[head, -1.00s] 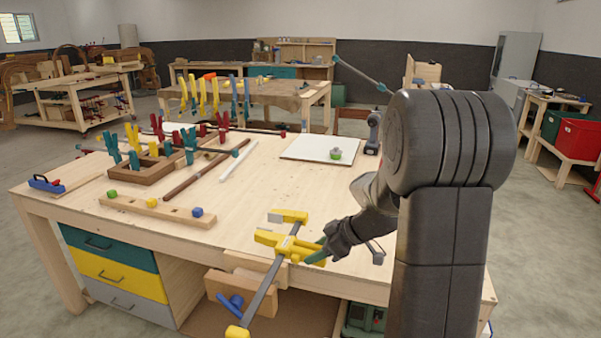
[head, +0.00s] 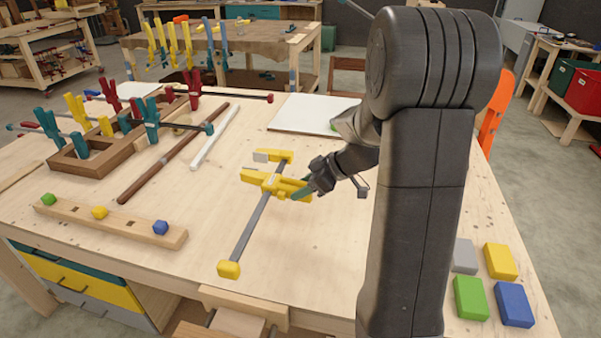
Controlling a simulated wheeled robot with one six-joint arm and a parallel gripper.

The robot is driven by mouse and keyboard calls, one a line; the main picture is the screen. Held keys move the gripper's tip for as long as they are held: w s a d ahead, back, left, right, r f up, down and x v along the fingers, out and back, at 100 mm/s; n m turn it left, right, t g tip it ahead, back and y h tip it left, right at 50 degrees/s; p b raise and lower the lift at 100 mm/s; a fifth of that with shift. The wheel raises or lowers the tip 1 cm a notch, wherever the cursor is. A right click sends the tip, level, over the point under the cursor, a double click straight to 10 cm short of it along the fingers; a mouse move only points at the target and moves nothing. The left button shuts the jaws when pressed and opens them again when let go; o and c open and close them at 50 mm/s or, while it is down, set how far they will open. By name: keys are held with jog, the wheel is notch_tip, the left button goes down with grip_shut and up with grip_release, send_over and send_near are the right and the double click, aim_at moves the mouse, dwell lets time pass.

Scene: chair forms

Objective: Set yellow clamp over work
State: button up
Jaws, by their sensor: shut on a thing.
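The yellow clamp (head: 268,182) has a long grey bar, yellow jaws and a yellow end cap at its near end. My gripper (head: 303,188) is shut on its yellow body from the right. The clamp is held slanted over the middle of the workbench top; I cannot tell its exact height. A pale wooden strip (head: 125,225) lies to its left on the bench, carrying a green, a yellow and a blue cube. The clamp is apart from the strip. I cannot tell which piece is the work. My arm hides part of the bench at right.
A brown wooden rack (head: 80,165) with teal, yellow and red clamps stands at the left. A dark rod (head: 172,155) and a white rod (head: 215,137) lie beside it. A white board (head: 300,112) is behind. Coloured blocks (head: 470,298) lie at the front right. A vise (head: 240,312) projects from the front edge.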

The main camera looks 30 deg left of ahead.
jog(key=shift+f+b, duration=1.3)
jog(key=shift+f, duration=2.9)
notch_tip(320, 180, down, 3)
jog(key=b, duration=0.5)
jog(key=o, duration=1.9)
jog(key=shift+d, duration=0.1)
jog(key=v, duration=0.9)
jog(key=shift+b, duration=0.45)
